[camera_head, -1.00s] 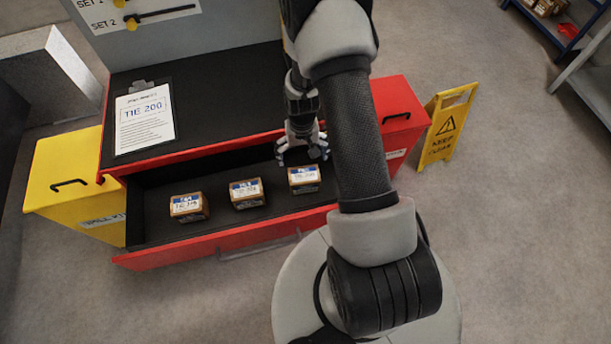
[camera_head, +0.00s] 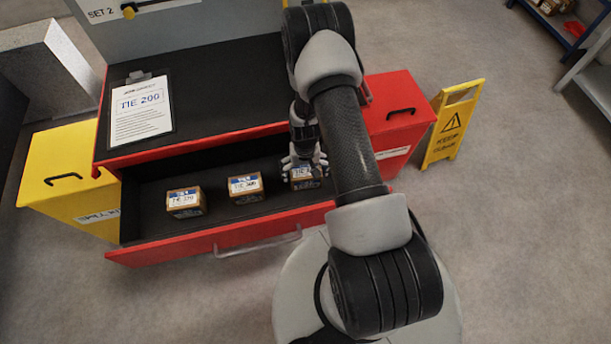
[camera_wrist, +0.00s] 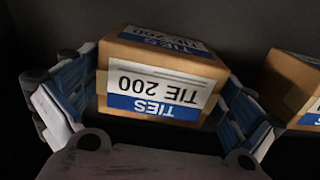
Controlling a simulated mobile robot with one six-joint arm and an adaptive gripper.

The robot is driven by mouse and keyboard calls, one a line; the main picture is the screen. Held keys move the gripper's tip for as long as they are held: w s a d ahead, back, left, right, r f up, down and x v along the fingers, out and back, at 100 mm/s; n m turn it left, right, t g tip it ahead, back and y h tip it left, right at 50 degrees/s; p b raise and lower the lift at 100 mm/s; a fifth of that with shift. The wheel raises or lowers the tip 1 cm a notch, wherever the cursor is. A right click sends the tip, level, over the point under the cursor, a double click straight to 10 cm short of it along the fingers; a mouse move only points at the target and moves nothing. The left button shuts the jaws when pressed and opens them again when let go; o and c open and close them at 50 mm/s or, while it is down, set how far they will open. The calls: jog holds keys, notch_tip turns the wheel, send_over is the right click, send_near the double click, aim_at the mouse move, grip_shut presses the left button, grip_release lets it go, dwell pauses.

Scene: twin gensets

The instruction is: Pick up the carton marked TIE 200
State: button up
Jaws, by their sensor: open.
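The carton marked TIE 200 (camera_wrist: 160,80) is a brown box with a white and blue label, upside down in the wrist view. It is the rightmost carton (camera_head: 306,184) in the open red drawer in the head view, partly hidden by my gripper. My gripper (camera_head: 304,165) is open over that carton. In the wrist view its two fingers (camera_wrist: 150,112) stand on either side of the carton. I cannot tell whether they touch it.
Two more cartons stand in the drawer to the left, one in the middle (camera_head: 245,187) and one at the left (camera_head: 186,201). A clipboard (camera_head: 140,112) reading TIE 200 lies on the black top. The red drawer front (camera_head: 180,248) rises before the cartons. A yellow sign (camera_head: 452,125) stands at right.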

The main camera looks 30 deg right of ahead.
notch_tip(320, 180, down, 4)
jog(key=shift+r+b, duration=0.25)
jog(key=shift+b, duration=0.2)
jog(key=shift+r, duration=0.1)
jog(key=shift+s, duration=0.1)
jog(key=shift+c, duration=0.6)
jog(key=c, duration=0.9)
